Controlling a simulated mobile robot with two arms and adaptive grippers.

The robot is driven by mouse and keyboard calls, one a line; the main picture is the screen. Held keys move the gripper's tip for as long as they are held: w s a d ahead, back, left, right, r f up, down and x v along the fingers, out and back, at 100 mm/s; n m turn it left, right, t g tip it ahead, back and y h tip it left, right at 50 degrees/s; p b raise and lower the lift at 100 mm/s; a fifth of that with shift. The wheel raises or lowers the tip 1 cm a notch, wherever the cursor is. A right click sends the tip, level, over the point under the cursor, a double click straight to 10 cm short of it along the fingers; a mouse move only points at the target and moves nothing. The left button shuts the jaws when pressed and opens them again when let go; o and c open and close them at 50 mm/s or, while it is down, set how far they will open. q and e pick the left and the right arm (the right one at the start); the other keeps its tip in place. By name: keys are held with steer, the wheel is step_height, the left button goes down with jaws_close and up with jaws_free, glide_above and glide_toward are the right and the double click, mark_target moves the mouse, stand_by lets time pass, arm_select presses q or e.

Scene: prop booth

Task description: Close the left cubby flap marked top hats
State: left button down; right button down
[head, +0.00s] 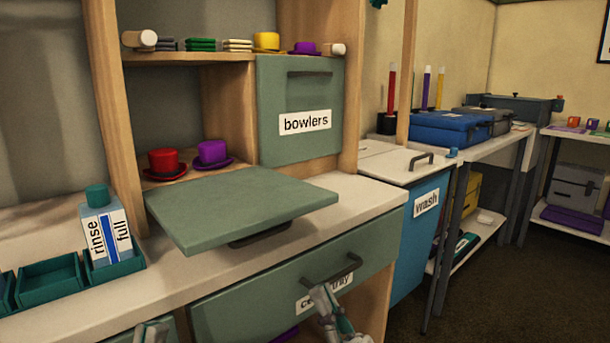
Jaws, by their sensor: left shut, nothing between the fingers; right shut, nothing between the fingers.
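The left cubby flap (240,203) is a green panel that lies open, roughly flat, sticking out over the counter from the left cubby. Its dark handle (262,236) hangs under the front edge. No top hats marking shows on the side I see. Behind it, a red top hat (165,162) and a purple top hat (211,153) sit inside the open cubby. My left gripper (151,328) is shut at the bottom edge, below the counter and the flap, mostly cut off. My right gripper (322,292) is shut and empty in front of the drawer label, just below the drawer handle.
The right cubby flap (296,92), marked bowlers, is upright and shut. A drawer (235,308) with a handle (333,271) is under the counter. A rinse bottle (104,226) and green trays (50,283) stand left of the flap. A blue wash bin (415,240) stands right.

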mark_target(291, 255)
steer(key=w+a+r+n, duration=0.1)
steer(key=w, duration=0.1)
steer(key=w+a+r+p, duration=0.1)
steer(key=w+a+r, duration=0.1)
steer(key=w+a+r+n+h, duration=0.1)
steer(key=w, duration=0.1)
steer(key=shift+w+a+r+n+g, duration=0.15)
steer(key=shift+a+r+n+g, duration=0.15)
steer(key=shift+a+g, duration=0.1)
step_height(291, 255, up, 2)
steer(key=shift+d+r+p, duration=0.1)
steer(key=shift+r+p, duration=0.1)
steer(key=shift+p, duration=0.25)
arm_select(q)
steer(key=shift+w+d+f+n+g+y, duration=0.15)
steer(key=shift+w+f+g+y, duration=0.15)
steer(key=shift+g, duration=0.25)
steer(key=shift+w+d+f+n+g+y, duration=0.2)
steer(key=shift+f+g+y, duration=0.15)
steer(key=shift+g, duration=0.2)
arm_select(e)
steer(key=shift+r+h, duration=0.3)
steer(key=shift+r, duration=0.35)
